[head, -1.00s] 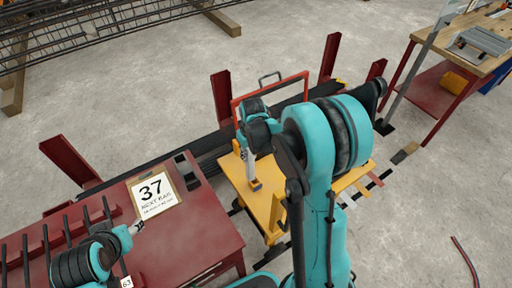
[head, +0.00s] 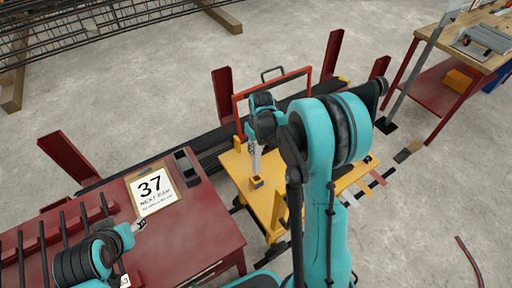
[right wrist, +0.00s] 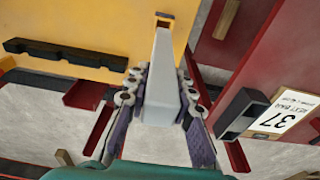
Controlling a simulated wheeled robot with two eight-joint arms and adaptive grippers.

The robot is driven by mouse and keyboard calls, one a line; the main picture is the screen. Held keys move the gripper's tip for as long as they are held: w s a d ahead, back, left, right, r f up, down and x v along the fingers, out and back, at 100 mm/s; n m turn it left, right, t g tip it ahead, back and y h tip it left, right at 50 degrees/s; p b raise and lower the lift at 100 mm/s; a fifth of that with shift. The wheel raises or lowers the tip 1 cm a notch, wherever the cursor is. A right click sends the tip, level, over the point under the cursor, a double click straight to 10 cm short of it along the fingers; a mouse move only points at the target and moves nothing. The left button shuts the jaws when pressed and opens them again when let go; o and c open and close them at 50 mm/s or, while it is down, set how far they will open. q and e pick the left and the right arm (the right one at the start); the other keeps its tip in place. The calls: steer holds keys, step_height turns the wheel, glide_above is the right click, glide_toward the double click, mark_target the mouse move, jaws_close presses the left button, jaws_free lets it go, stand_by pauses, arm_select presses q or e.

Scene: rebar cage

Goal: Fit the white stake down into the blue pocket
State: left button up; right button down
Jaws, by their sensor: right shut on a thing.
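My right gripper (head: 254,147) is shut on the white stake (head: 256,163) above the yellow cart. In the right wrist view the white stake (right wrist: 163,75) lies between both fingers of the right gripper (right wrist: 160,82), its narrow end pointing away from them. The small blue pocket with an orange part (head: 257,183) sits on the cart top, just below the stake in the head view. In the right wrist view the stake's end overlaps the pocket's place (right wrist: 164,18); I cannot tell whether it is inside. My left gripper (head: 140,225) is over the red table, its fingers too small to judge.
The yellow cart top (head: 236,166) has an orange-red frame (head: 308,73) behind it. The red table (head: 190,235) carries a "37" sign (head: 152,189) and dark bars. Red posts (head: 223,95) stand behind. A wooden workbench (head: 480,40) is at far right.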

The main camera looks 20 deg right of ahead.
mark_target(256, 163)
steer(key=shift+f+b, duration=1.3)
steer(key=shift+f, duration=0.6)
steer(key=shift+f+b, duration=2.85)
steer(key=shift+f, duration=0.4)
steer(key=c, duration=1.2)
jaws_free()
steer(key=r, duration=0.4)
steer(key=s+r, duration=0.1)
steer(key=r, duration=0.7)
steer(key=shift+s+d, duration=0.1)
steer(key=shift+s, duration=0.15)
